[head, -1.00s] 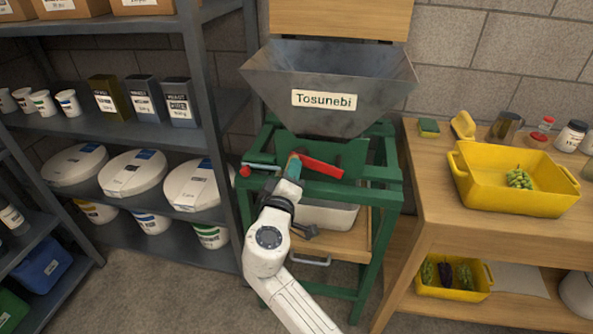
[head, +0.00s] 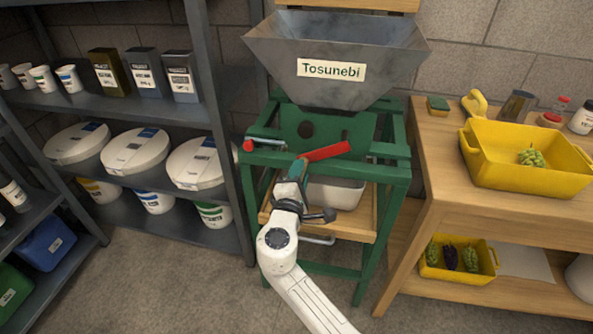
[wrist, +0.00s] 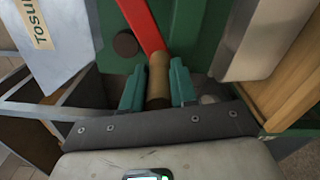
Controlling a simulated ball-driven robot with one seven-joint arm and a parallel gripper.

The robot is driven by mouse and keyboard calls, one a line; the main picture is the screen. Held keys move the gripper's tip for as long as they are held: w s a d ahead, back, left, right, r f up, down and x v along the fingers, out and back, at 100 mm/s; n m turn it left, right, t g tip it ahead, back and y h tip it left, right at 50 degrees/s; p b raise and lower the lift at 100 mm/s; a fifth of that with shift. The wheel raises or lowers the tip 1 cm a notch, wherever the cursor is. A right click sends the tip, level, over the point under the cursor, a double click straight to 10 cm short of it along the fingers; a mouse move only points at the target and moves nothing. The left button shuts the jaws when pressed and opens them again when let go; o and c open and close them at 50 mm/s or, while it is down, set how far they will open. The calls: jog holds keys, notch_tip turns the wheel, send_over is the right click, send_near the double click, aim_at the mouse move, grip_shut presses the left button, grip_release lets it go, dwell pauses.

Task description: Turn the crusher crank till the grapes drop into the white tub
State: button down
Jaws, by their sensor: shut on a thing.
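The crusher is a grey metal hopper (head: 335,50) labelled "Tosunebi" on a green frame (head: 390,170). Its crank (head: 328,151) has a red arm and a wooden handle; the red arm slopes up to the right from my gripper in the head view. My gripper (wrist: 158,88) is shut on the wooden crank handle (wrist: 158,75), with a teal finger on each side. The white tub (head: 337,193) stands under the crusher, partly hidden by my arm; its side also shows in the wrist view (wrist: 257,40). I see no grapes in the visible part of the hopper.
A yellow crate (head: 490,175) with green grapes stands on the wooden table at right. Another yellow crate (head: 460,274) with several bunches sits on its lower shelf. A metal shelf (head: 222,130) with white buckets stands close on the left. A red-knobbed rod (head: 249,146) sticks out at the frame's left.

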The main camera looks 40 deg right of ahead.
jog(key=shift+s+d+f, duration=0.15)
jog(key=shift+s+f, duration=0.1)
jog(key=shift+f, duration=0.25)
jog(key=c, duration=0.9)
grip_release()
jog(key=shift+r, duration=0.1)
jog(key=v, duration=1)
jog(key=shift+s+a, duration=0.3)
